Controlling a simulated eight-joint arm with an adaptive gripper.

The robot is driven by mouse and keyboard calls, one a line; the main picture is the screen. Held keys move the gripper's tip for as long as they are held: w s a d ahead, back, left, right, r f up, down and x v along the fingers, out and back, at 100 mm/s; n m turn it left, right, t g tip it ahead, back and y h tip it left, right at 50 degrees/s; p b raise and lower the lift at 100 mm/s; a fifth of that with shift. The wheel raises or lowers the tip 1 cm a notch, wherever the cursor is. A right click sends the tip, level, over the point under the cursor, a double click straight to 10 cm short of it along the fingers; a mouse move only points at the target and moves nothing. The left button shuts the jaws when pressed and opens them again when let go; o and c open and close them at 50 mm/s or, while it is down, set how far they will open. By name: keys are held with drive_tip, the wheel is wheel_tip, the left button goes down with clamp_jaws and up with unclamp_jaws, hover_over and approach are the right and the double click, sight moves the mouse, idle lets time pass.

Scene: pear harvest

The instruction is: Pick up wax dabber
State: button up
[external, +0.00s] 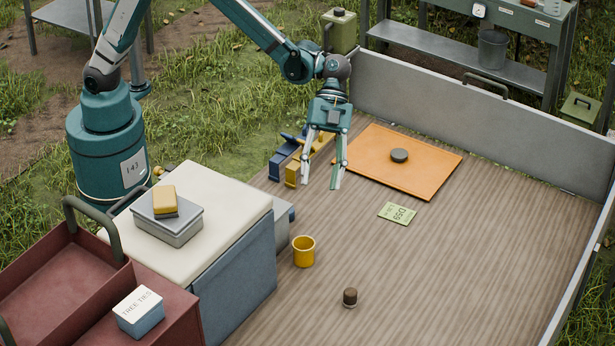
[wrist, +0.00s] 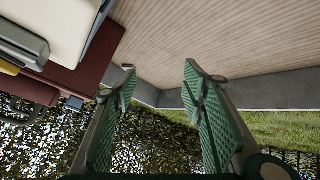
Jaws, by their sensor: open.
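The likely wax dabber is a small, short dark-brown cylinder with a paler base (external: 350,297), upright on the wooden deck near the front in the external view; I cannot be sure of its identity. My gripper (external: 321,183) hangs above the deck, farther back and to its left, fingers pointing down. It is open and empty, well apart from the cylinder. In the wrist view my gripper (wrist: 158,72) shows two green ridged finger pads spread apart, with nothing between them. The cylinder is not in the wrist view.
A yellow cup (external: 303,251) stands between gripper and cylinder. Blue (external: 280,166) and yellow blocks sit close behind my gripper. An orange mat (external: 430,182) bears a dark disc (external: 399,155); a green card (external: 397,213) lies nearby. Low grey walls (external: 450,110) edge the deck. The right deck is clear.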

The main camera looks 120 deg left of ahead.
drive_tip(key=w+a+f+m+h+b, duration=0.15)
drive_tip(key=w+f, duration=0.25)
drive_tip(key=f, duration=0.5)
drive_tip(key=w+a+f+m+h+b, duration=0.1)
drive_tip(key=w+a+f+m+b, duration=0.2)
drive_tip(key=f, duration=0.6)
drive_tip(key=m+h+b, duration=0.2)
drive_tip(key=h+b, duration=0.1)
drive_tip(key=b, duration=0.1)
approach(352, 289)
drive_tip(key=d, duration=0.1)
drive_tip(key=w+d, duration=0.1)
drive_tip(key=d, duration=0.1)
drive_tip(key=shift+w+d+g+y, duration=0.1)
drive_tip(key=shift+d+g+y, duration=0.15)
drive_tip(key=shift+g, duration=0.15)
drive_tip(key=shift+a+f, duration=0.15)
drive_tip(key=shift+f, duration=0.3)
drive_tip(key=shift+x, duration=1.3)
drive_tip(key=shift+b+x, duration=0.9)
drive_tip(key=shift+x, duration=1.7)
